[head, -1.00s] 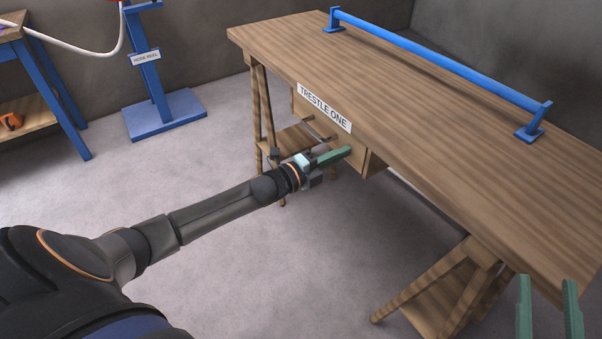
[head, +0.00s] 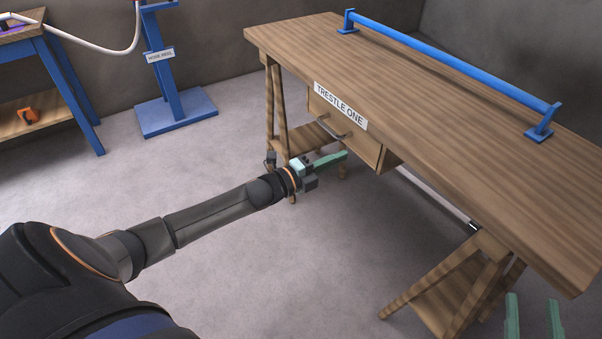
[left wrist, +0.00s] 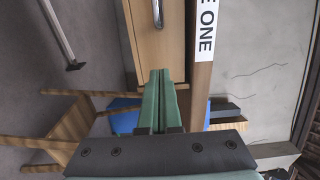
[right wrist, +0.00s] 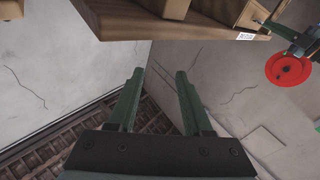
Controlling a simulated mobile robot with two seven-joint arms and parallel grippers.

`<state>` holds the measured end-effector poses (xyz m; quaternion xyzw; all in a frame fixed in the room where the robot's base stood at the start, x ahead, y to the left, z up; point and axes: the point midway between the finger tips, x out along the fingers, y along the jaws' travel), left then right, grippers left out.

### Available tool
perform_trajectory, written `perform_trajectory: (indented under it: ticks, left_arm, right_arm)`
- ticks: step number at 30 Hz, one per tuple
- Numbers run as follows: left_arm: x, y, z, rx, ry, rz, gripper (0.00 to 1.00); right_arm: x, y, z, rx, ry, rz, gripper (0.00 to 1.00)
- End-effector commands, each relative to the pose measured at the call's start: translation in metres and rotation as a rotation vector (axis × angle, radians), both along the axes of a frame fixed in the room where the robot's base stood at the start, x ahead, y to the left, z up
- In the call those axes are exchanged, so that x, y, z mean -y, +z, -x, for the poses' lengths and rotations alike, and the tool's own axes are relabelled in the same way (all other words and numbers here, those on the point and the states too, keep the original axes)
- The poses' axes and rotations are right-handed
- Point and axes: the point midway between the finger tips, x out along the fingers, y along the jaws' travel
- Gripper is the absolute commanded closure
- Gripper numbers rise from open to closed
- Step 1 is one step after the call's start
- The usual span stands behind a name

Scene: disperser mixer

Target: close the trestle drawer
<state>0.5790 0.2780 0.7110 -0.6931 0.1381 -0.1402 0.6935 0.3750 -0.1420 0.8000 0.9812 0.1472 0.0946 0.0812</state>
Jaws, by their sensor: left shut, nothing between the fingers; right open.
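The wooden trestle drawer (head: 362,147) hangs under the table top, below the TRESTLE ONE label (head: 340,106). Its bar handle (head: 331,127) is on its front, and the handle also shows in the left wrist view (left wrist: 157,12). I cannot tell how far the drawer stands out. My left gripper (head: 346,155) is shut and empty, by the drawer's lower front edge; contact cannot be told. In the left wrist view, its fingers (left wrist: 160,76) point at the drawer front (left wrist: 157,50). My right gripper (head: 533,298) is open and empty, right of the near trestle.
The table top (head: 400,110) carries a blue rail (head: 450,60) along its far side. Trestle legs (head: 450,280) stand below it. A blue hose reel stand (head: 170,85) and a blue-legged bench (head: 70,85) are at the left. Floor in front is clear.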

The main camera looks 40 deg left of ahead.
Motion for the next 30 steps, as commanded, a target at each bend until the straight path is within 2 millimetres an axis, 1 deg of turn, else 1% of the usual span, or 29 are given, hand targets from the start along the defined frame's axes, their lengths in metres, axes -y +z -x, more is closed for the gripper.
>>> perform_trajectory:
  ticks: [1, 9, 15, 19, 26, 29, 30]
  left_arm:
    - [-0.003, 0.001, 0.01, -0.003, -0.001, -0.001, 1.0]
    - [-0.02, 0.0, 0.05, -0.003, -0.001, 0.0, 1.0]
    - [-0.029, 0.0, 0.07, -0.002, -0.001, -0.001, 1.0]
    - [-0.032, 0.0, 0.076, 0.001, -0.001, -0.002, 1.0]
    - [-0.031, -0.001, 0.079, -0.002, -0.002, 0.004, 1.0]
    - [-0.016, -0.007, 0.086, -0.041, -0.002, 0.072, 1.0]
    - [-0.004, -0.013, 0.093, -0.076, 0.001, 0.133, 1.0]
  right_arm:
    - [0.001, -0.011, -0.001, -0.053, -0.007, 0.0, 0.5]
    - [0.003, -0.062, 0.001, -0.264, -0.031, 0.0, 0.5]
    - [0.004, -0.088, 0.007, -0.37, -0.04, 0.002, 0.5]
    - [0.004, -0.096, 0.009, -0.402, -0.043, 0.003, 0.5]
    - [0.004, -0.099, 0.009, -0.413, -0.044, 0.003, 0.5]
    - [0.004, -0.099, 0.009, -0.412, -0.044, 0.002, 0.5]
    - [0.004, -0.099, 0.009, -0.412, -0.044, 0.002, 0.5]
